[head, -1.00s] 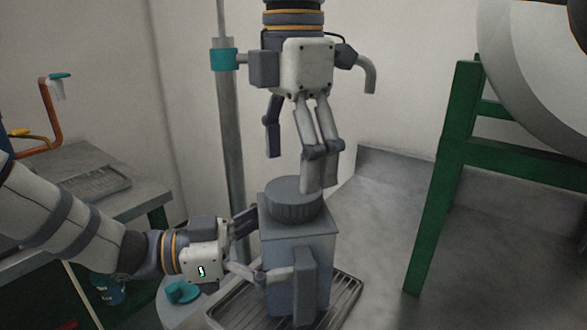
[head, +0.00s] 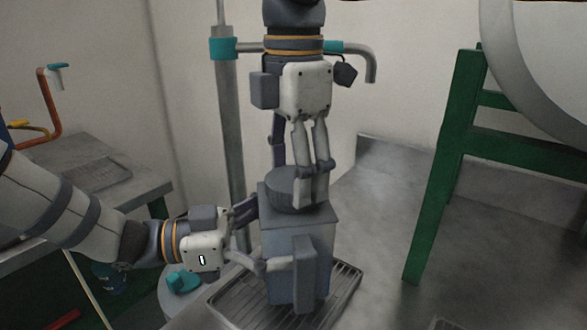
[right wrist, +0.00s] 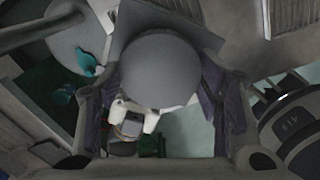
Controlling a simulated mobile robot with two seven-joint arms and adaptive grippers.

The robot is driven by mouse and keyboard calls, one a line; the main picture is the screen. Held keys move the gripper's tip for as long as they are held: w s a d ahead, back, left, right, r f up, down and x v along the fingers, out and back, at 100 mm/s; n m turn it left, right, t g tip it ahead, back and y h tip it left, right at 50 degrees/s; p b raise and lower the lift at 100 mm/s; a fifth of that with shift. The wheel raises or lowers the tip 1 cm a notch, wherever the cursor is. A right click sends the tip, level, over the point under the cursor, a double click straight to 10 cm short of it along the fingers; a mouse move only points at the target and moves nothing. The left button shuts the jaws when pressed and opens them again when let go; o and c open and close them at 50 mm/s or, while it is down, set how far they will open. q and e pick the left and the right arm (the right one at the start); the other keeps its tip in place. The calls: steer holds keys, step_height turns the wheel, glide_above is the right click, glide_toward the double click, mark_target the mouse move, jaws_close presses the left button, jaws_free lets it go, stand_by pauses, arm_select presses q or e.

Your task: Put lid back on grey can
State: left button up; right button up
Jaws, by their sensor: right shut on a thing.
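The grey can (head: 283,250) stands upright on a slatted tray. The round dark grey lid (head: 287,192) rests at its top; I cannot tell whether it is fully seated. My right gripper (head: 293,178) comes down from above and is shut on the lid, one finger in front and the other behind, partly hidden. In the right wrist view the lid (right wrist: 160,70) lies between the fingers, over the can (right wrist: 205,38). My left gripper (head: 262,235) reaches in from the left, its fingers at the can's side and front; the picture does not show whether they clamp it.
The slatted tray (head: 345,292) lies under the can. A grey pole with a teal clamp (head: 223,48) rises behind. A green frame (head: 440,170) with a large round tank (head: 545,80) stands right. A workbench (head: 75,190) is at left. The grey surface between can and green frame is clear.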

steer(key=m, duration=0.9)
steer(key=shift+m, duration=0.3)
steer(key=m, duration=0.7)
steer(key=shift+m, duration=0.4)
steer(key=m, duration=0.4)
steer(key=shift+f, duration=0.1)
steer(key=m, duration=0.5)
steer(key=shift+m, duration=0.4)
steer(key=o, duration=1.3)
steer(key=shift+o, duration=0.2)
